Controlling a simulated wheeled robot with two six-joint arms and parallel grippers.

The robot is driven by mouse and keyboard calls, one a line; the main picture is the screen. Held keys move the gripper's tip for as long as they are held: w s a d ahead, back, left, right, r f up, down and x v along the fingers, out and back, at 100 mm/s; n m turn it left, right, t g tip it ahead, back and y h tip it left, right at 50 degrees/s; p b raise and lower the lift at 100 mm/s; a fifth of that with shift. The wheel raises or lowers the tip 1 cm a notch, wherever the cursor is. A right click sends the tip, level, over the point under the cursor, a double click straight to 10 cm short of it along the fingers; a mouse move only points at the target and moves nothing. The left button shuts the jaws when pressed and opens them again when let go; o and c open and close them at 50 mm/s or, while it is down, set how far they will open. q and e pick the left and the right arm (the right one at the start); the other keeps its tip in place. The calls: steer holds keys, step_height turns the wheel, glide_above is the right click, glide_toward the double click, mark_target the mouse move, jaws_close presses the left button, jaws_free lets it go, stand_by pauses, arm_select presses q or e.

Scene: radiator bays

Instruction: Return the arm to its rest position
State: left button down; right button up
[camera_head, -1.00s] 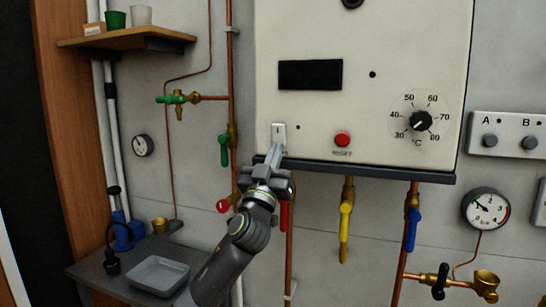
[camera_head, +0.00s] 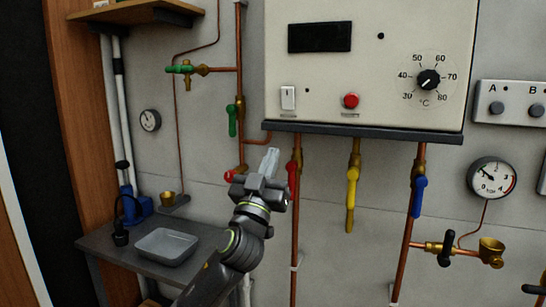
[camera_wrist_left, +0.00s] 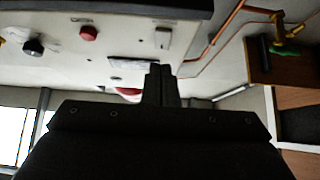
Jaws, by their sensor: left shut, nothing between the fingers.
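My left gripper (camera_head: 270,160) is shut and empty. In the head view it points up just below the boiler panel's lower edge, in front of the pipes and close to the red-handled valve (camera_head: 292,180). In the left wrist view its closed fingers (camera_wrist_left: 160,84) show at the centre. The boiler panel (camera_head: 375,105) has a white rocker switch (camera_head: 288,97), a red button (camera_head: 351,101), a dial (camera_head: 429,79) and a dark display (camera_head: 320,37). The gripper is below the switch and apart from it. My right gripper is not in view.
Yellow (camera_head: 351,190) and blue (camera_head: 419,196) valve handles hang below the panel. A gauge (camera_head: 492,178) and a brass valve are at right. A low bench (camera_head: 110,247) with a grey tray (camera_head: 166,246) stands at left, under a wooden shelf (camera_head: 135,13).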

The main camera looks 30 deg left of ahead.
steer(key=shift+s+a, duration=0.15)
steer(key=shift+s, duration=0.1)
